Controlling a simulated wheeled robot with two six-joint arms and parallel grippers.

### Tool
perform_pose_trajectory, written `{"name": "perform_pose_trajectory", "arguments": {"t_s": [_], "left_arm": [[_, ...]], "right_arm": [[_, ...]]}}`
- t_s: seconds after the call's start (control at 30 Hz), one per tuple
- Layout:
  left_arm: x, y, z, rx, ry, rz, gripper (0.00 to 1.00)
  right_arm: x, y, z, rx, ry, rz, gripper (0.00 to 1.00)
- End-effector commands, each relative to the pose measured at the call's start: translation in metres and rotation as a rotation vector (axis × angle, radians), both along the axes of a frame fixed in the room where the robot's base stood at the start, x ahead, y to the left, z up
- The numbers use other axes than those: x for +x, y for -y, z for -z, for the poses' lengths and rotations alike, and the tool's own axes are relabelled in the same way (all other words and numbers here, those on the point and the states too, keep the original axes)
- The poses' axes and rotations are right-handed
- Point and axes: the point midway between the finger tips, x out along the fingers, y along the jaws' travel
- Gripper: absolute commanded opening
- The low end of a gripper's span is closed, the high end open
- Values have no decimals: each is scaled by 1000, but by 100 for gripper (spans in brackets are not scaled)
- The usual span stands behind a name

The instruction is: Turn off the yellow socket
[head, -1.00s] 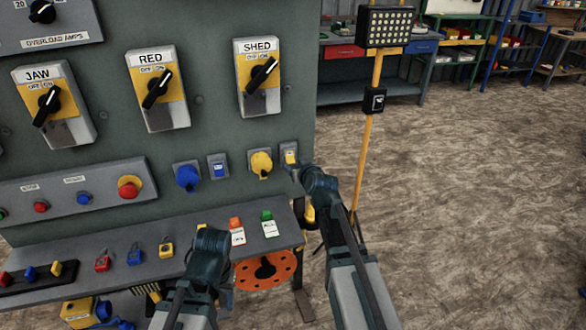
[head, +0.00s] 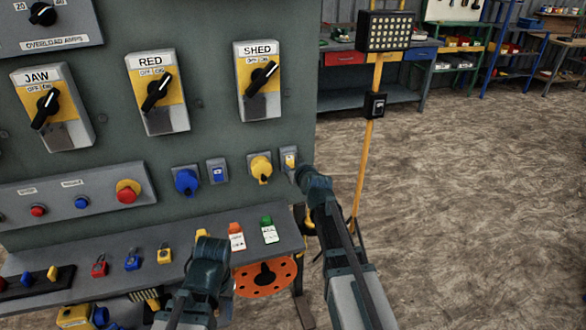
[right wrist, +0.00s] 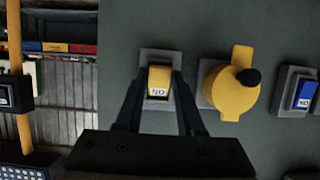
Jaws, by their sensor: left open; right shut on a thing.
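The yellow socket (head: 260,167) is round with a dark-tipped lever and sits low on the grey panel. It also shows in the right wrist view (right wrist: 232,88). The yellow switch (head: 289,159) is just right of it on a small grey plate. In the right wrist view the yellow switch (right wrist: 159,80) shows an ON label, upside down. My right gripper (right wrist: 160,100) has its fingers on either side of the yellow switch, shut on it. My left gripper (head: 208,246) is open over the shelf, away from the socket; its fingertips are largely hidden.
A blue socket (head: 187,181) and blue switch (head: 217,171) are left of the yellow pair. A shelf (head: 110,245) with padlocks and tags juts out below. A yellow lamp pole (head: 367,165) stands right of my right arm. Open floor is further right.

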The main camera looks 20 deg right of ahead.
Motion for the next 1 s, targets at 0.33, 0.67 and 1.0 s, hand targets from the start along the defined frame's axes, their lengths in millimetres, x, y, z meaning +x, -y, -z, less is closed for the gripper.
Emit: {"name": "perform_pose_trajectory", "arguments": {"t_s": [0.33, 0.67, 1.0], "left_arm": [[0, 0, 14, 0, 0, 0, 50], [0, 0, 59, 0, 0, 1, 50], [0, 0, 79, 0, 0, 0, 50]], "right_arm": [[-1, -1, 7, 2, 33, -3, 0], [1, -2, 14, 9, 214, -5, 0], [2, -2, 14, 13, 306, -6, 0]]}}
